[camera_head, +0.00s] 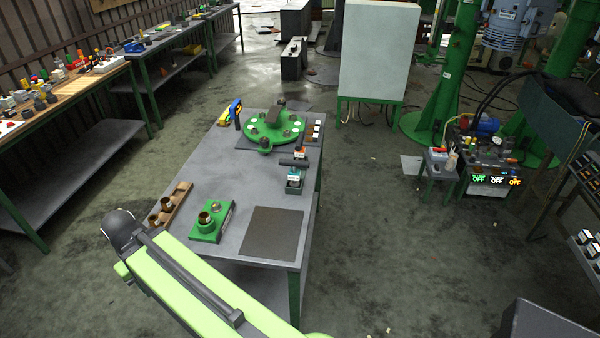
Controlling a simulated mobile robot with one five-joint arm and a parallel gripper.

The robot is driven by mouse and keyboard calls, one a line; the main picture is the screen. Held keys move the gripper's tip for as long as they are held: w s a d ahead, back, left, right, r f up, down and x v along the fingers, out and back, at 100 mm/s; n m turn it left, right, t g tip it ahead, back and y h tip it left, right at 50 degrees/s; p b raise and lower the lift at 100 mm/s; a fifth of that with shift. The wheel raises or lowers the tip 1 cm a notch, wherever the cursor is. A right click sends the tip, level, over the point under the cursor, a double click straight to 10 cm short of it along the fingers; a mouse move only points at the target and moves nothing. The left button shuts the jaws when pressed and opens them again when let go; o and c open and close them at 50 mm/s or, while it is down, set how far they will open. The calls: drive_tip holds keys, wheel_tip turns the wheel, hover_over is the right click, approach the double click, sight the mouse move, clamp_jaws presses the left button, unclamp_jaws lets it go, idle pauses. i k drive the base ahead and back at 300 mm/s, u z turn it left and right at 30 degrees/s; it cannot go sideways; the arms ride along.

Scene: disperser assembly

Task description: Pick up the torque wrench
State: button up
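I cannot make out the torque wrench for certain. A blue and black handled tool (236,112) stands upright near the far left edge of the grey work table (222,165). A short dark bar (292,163) lies across the top of a small teal device (294,183) near the table's right edge. Either could be a wrench, but both are too small to tell. My light green arm crosses the bottom of the view, with a dark rounded joint at its upper left end. No gripper fingers show.
A green round fixture (274,129) stands at the table's far end. A green block with brass-coloured cups (211,221), a wooden holder (171,203) and a dark mat (272,232) lie nearer. A cluttered bench (62,95) stands left. Open floor lies on both sides.

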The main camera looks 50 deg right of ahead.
sight(294, 174)
drive_tip(key=z, duration=0.15)
drive_tip(key=i, duration=0.85)
drive_tip(key=u, duration=0.35)
